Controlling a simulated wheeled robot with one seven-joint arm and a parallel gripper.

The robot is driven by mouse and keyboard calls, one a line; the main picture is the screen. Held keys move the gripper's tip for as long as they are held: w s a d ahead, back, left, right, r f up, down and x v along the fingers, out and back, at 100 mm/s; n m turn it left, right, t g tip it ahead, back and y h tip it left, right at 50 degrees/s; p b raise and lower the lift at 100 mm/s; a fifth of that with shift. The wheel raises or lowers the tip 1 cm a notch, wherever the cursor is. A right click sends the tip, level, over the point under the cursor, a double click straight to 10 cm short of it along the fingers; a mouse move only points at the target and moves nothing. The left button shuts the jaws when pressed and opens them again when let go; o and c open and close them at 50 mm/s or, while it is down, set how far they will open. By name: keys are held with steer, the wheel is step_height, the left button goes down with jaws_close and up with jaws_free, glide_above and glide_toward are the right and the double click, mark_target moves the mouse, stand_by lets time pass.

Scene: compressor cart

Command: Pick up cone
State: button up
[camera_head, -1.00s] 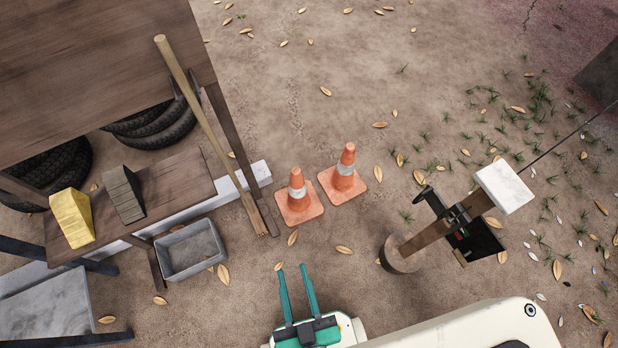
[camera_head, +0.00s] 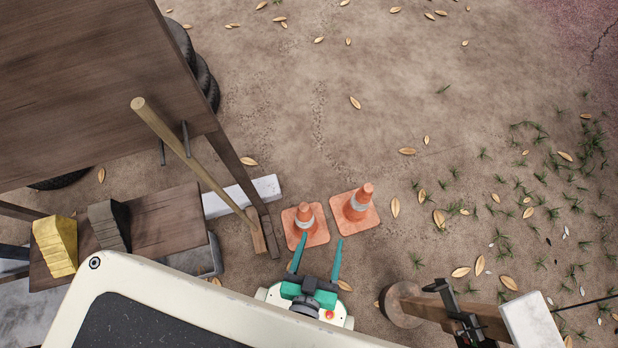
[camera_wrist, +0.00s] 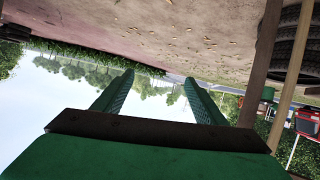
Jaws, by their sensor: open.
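Two orange traffic cones with white bands and square bases stand upright on the dirt in the head view. The left cone (camera_head: 306,222) is close to the wooden post; the right cone (camera_head: 358,204) stands just beside it, a little farther away. My gripper (camera_head: 321,240) is open and empty, its two green fingers pointing up the picture toward the cones.
A wooden table (camera_head: 90,80) fills the upper left, with a pole (camera_head: 190,160) leaning by it. A low bench (camera_head: 150,225) bears yellow and dark blocks. A wooden post assembly (camera_head: 403,304) lies at lower right. Open dirt is beyond the cones.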

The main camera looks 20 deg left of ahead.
steer(key=w+a+f+n+g, duration=0.2)
steer(key=w+f, duration=0.1)
steer(key=f, duration=0.4)
steer(key=w+a+f+n+g+y, duration=0.1)
steer(key=w+a+f+n+g, duration=0.1)
steer(key=f, duration=0.6)
steer(key=w+a+f+n+g, duration=0.2)
steer(key=w+f+g, duration=0.1)
steer(key=f, duration=0.4)
steer(key=n+g, duration=0.5)
steer(key=n, duration=0.1)
glide_above(304, 206)
steer(key=s, duration=0.2)
steer(key=shift+h, duration=0.4)
steer(key=f, duration=0.7)
steer(key=shift+s+d, duration=0.15)
steer(key=shift+d, duration=0.05)
steer(key=shift+w+a+r+n+g+h, duration=0.15)
steer(key=shift+w+r+n+g+h, duration=0.15)
steer(key=shift+w+n+g, duration=0.45)
step_height(304, 206, down, 5)
steer(key=shift+r, duration=0.1)
steer(key=shift+w+f, duration=0.15)
steer(key=shift+f, duration=1.35)
steer(key=shift+w+f, duration=0.15)
steer(key=shift+f, duration=1.3)
steer(key=shift+c, duration=0.2)
jaws_close()
